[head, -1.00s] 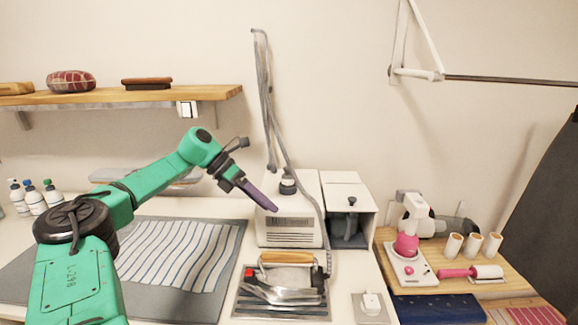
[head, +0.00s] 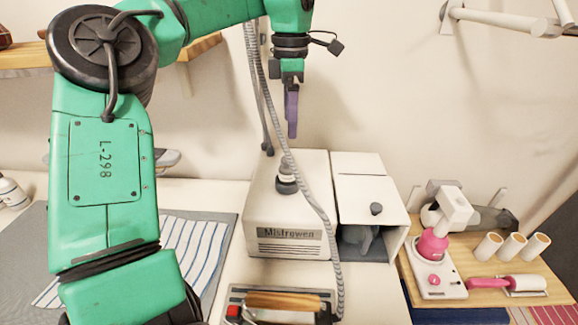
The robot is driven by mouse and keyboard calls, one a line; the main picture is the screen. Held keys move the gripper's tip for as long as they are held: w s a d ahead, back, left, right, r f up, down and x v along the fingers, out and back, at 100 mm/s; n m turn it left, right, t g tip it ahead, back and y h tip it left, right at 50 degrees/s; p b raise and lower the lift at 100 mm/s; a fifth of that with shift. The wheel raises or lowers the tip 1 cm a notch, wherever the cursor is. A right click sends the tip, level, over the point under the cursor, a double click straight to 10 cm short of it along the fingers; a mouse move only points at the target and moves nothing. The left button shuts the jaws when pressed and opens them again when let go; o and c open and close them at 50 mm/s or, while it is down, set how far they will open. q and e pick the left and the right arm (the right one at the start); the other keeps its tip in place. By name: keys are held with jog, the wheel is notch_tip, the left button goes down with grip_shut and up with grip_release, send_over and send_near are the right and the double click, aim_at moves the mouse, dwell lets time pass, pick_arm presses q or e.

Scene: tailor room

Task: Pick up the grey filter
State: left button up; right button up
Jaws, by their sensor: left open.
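A grey object (head: 363,238), possibly the grey filter, sits inside the open-fronted white box (head: 370,197) to the right of the steam station. It is partly in shadow, and its full shape is hard to tell. My left gripper (head: 291,135) has purple fingers that point down. It shows above the white steam station (head: 318,165), up and left of the grey object. It is open and holds nothing; the fingers overlap in this view. My right gripper is not in view.
An iron with a wooden handle (head: 284,302) rests in front of the station. A grey hose (head: 308,183) hangs over the station's front. A wooden board (head: 420,272) at the right carries a pink and white device (head: 436,240) and several paper tubes (head: 513,246).

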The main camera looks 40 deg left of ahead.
pick_arm(q)
send_over(287, 166)
jog(key=f, duration=0.6)
jog(key=shift+w+d+p, duration=0.1)
jog(key=shift+w+p, duration=0.15)
jog(key=shift+p, duration=0.15)
jog(key=f+p, duration=0.1)
jog(key=f, duration=0.1)
jog(key=f+p, duration=0.1)
jog(key=f, duration=0.2)
jog(key=a+f, duration=0.1)
jog(key=f, duration=0.1)
jog(key=shift+w+f+p, duration=0.1)
jog(key=shift+f+p, duration=0.25)
jog(key=shift+p, duration=0.05)
grip_shut()
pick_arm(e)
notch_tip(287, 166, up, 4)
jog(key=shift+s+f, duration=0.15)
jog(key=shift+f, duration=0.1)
